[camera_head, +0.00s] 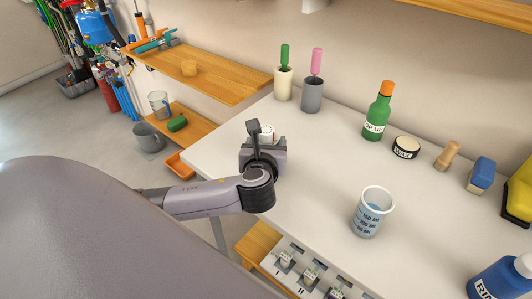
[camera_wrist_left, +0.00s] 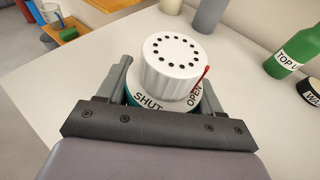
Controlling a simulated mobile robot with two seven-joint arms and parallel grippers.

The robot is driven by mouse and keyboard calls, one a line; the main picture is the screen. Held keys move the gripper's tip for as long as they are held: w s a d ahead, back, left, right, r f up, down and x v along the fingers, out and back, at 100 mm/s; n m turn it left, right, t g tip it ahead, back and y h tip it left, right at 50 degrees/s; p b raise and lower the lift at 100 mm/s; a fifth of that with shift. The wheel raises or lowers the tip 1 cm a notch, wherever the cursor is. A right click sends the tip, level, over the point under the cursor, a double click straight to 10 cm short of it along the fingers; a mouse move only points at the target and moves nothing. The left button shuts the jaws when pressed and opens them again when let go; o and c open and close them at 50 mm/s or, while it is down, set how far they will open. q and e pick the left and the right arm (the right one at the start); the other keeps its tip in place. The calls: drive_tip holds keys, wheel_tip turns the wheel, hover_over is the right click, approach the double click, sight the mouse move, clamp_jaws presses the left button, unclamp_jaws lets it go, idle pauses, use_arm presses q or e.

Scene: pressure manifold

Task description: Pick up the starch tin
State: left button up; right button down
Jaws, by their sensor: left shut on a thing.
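The starch tin (camera_wrist_left: 171,62) shows in the left wrist view as a white ribbed shaker top with a ring of dark holes. Its collar reads SHUT and OPEN, with a red pointer near OPEN. In the head view only its white top (camera_head: 268,130) shows behind my left gripper (camera_head: 262,150). My left gripper is shut on the tin, with one finger on each side of it. The tin's lower body is mostly hidden, so I cannot tell whether it touches the table. My right gripper is not in view.
On the white table (camera_head: 315,140) stand a green bottle (camera_head: 378,113), a wax tin (camera_head: 406,147), a measuring cup (camera_head: 371,211) and two brush holders (camera_head: 312,95) at the back. A wooden shelf (camera_head: 205,72) lies left. The table between tin and cup is clear.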

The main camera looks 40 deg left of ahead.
use_arm(q)
drive_tip(key=shift+r, duration=0.2)
wheel_tip(320, 180, up, 20)
drive_tip(key=shift+f, duration=0.25)
idle(1.2)
drive_tip(key=shift+w, duration=0.1)
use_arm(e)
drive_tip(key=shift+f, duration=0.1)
